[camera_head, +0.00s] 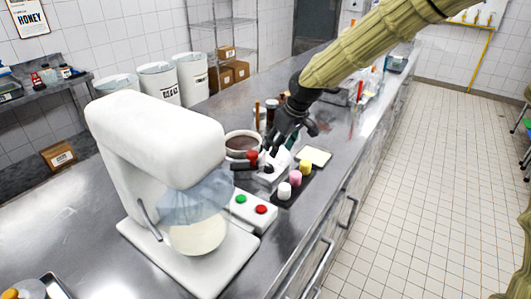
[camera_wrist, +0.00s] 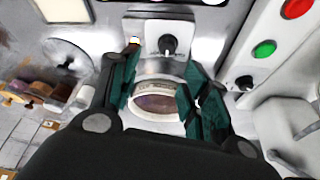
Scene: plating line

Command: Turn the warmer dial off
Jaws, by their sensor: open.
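A black dial with a pale pointer mark (camera_wrist: 168,45) sits on a white plate in the wrist view, just past my fingertips; it looks like the warmer dial. In the head view a small black knob (camera_head: 268,169) shows on a white box below my gripper (camera_head: 286,140). My gripper also shows in the wrist view (camera_wrist: 160,92), its dark green fingers apart and empty. A round pale-rimmed pot with brown contents (camera_wrist: 157,103) shows between the fingers, beyond them. The dial is not between the fingers, and I see no contact.
A white mixer (camera_head: 160,140) stands on the steel counter at the left. Its button box (camera_head: 248,210) has green and red buttons. A bowl of brown sauce (camera_head: 242,143) stands close to my gripper. A dark tray (camera_head: 285,201) with small coloured cups lies in front.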

